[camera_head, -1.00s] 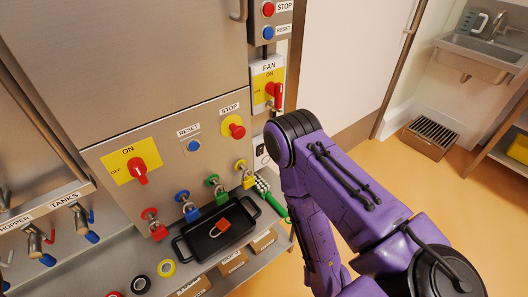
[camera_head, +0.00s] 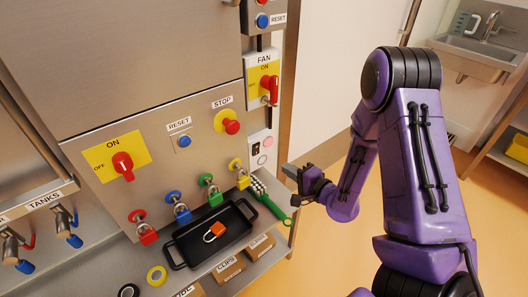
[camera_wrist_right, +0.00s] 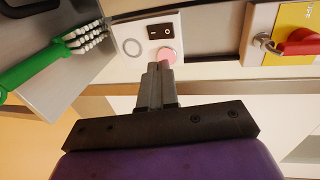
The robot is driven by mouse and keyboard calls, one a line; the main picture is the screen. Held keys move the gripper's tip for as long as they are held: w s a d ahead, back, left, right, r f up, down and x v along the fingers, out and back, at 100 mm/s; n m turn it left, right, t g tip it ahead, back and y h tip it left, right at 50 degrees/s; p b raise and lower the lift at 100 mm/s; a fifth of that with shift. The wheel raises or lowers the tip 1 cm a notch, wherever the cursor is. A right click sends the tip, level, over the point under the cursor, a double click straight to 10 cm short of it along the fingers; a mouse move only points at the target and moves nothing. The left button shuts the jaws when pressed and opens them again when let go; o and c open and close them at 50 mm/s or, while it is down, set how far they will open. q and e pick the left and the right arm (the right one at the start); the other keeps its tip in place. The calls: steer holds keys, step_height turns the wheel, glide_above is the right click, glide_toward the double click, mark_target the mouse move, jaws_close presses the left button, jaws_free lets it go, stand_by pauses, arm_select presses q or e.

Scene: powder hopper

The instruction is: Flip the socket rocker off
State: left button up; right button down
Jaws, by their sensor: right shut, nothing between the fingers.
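The socket panel (camera_head: 262,148) is a white plate low on the right side of the steel cabinet, below the fan switch. It carries a black rocker (camera_wrist_right: 161,30) with white marks, a round grey-ringed socket (camera_wrist_right: 132,47) and a pink round button or lamp (camera_wrist_right: 166,55). Which way the rocker is tipped is too small to tell. My right gripper (camera_head: 288,171) is shut and empty, to the right of and below the panel in the head view. In the right wrist view its fingertips (camera_wrist_right: 158,68) appear just below the pink round, with the rocker beyond. My left gripper is not in view.
The red fan switch (camera_head: 270,88) is above the panel. A green-handled brush (camera_head: 272,207) lies at the shelf's right end, near my gripper. A black tray (camera_head: 208,238) holds an orange padlock (camera_head: 216,230). Colored padlocks hang along the cabinet front. Open floor lies to the right.

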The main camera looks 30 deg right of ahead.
glide_toward(258, 147)
steer(key=x, duration=0.5)
steer(key=shift+w+a+f, duration=0.15)
steer(key=shift+w, duration=0.6)
steer(key=shift+p, duration=0.35)
